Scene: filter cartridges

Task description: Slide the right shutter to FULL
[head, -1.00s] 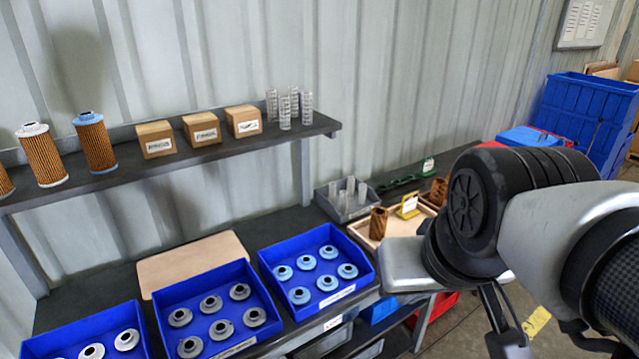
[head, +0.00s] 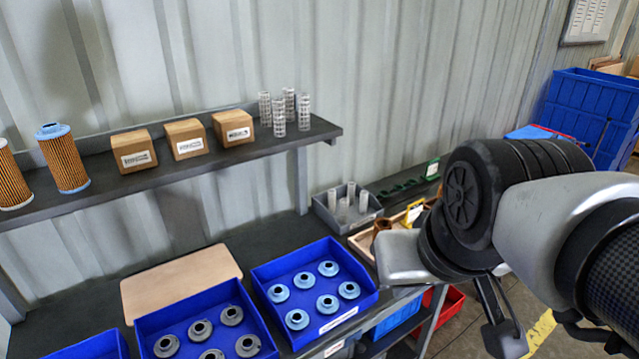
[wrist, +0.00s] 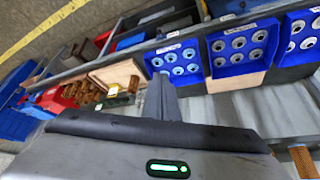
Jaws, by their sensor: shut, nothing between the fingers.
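I cannot make out a shutter or a FULL mark in either view. My gripper (wrist: 160,98) shows in the wrist view as grey fingers shut together and empty, in front of the workbench. In the head view my arm fills the right side and hides part of the bench's right end. I cannot tell the fingertips there.
Blue trays of discs (head: 262,277) stand along the bench beside a bare board (head: 180,280). A grey bin (head: 320,212) holds clear tubes. A shelf (head: 240,152) above carries filter cartridges (head: 62,160), boxes (head: 185,140) and clear tubes. Blue crates (head: 590,110) stand far right.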

